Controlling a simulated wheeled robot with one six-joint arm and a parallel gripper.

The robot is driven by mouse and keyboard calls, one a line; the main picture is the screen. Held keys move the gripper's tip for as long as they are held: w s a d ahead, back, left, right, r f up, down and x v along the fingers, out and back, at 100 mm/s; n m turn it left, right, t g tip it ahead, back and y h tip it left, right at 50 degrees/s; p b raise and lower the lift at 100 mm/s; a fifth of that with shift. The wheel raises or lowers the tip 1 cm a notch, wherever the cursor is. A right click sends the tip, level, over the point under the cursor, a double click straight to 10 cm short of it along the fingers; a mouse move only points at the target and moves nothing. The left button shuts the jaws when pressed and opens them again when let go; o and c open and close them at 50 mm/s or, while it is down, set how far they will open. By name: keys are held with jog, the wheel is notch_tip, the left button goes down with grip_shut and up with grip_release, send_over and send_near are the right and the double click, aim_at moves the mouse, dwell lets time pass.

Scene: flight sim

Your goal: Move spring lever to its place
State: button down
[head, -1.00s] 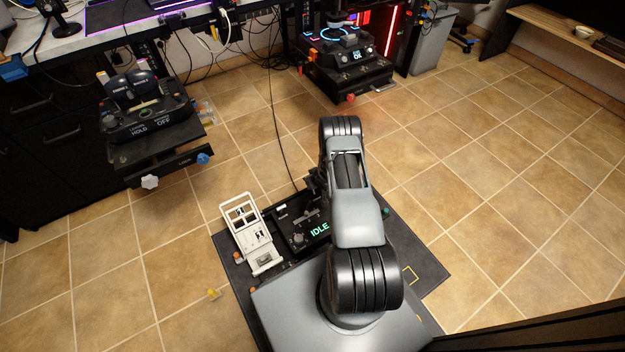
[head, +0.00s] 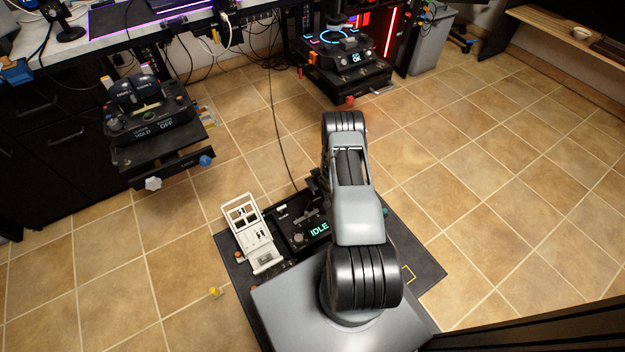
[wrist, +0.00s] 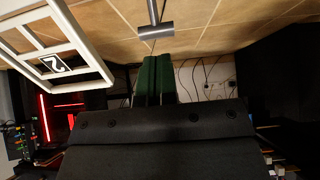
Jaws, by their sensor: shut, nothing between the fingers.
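A grey T-shaped lever (wrist: 156,31) stands just beyond my fingertips in the wrist view, apart from them; it looks like the spring lever, but no label confirms this. A T-shaped grey handle (head: 306,217) also shows on the black panel marked IDLE (head: 318,229) in the head view. My gripper (wrist: 153,62) has its green fingers together, with nothing between them. In the head view my arm mostly hides the gripper.
A white rack (head: 250,232) stands beside the IDLE panel, close to my gripper. A black console marked HOLD and OFF (head: 150,118) is at left, and one marked OK (head: 345,58) at the back. A cable crosses the tiled floor. Floor to the right is clear.

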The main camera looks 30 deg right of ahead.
jog(key=s+r+p, duration=0.3)
jog(key=s+r, duration=0.1)
jog(key=r, duration=0.5)
jog(key=shift+s+r, duration=0.25)
jog(key=shift+r, duration=0.05)
jog(key=w+a+r+g+h+p, duration=0.15)
jog(key=r+p, duration=0.55)
jog(key=r, duration=1.2)
jog(key=a+r+g+h+p, duration=0.1)
jog(key=a+r+p, duration=0.4)
jog(key=r, duration=1.4)
jog(key=s+a+r+p, duration=0.4)
jog(key=s+r+p, duration=0.1)
jog(key=r, duration=0.5)
jog(key=s+a+r+g+y+p, duration=0.1)
jog(key=s+a+r+p, duration=0.3)
jog(key=r, duration=0.7)
jog(key=s+a+r+g+y+p, duration=0.1)
jog(key=s+a+r+p, duration=0.2)
jog(key=s+r+p, duration=0.5)
jog(key=s+r, duration=0.3)
jog(key=shift+a+r, duration=0.15)
jog(key=shift+a, duration=0.25)
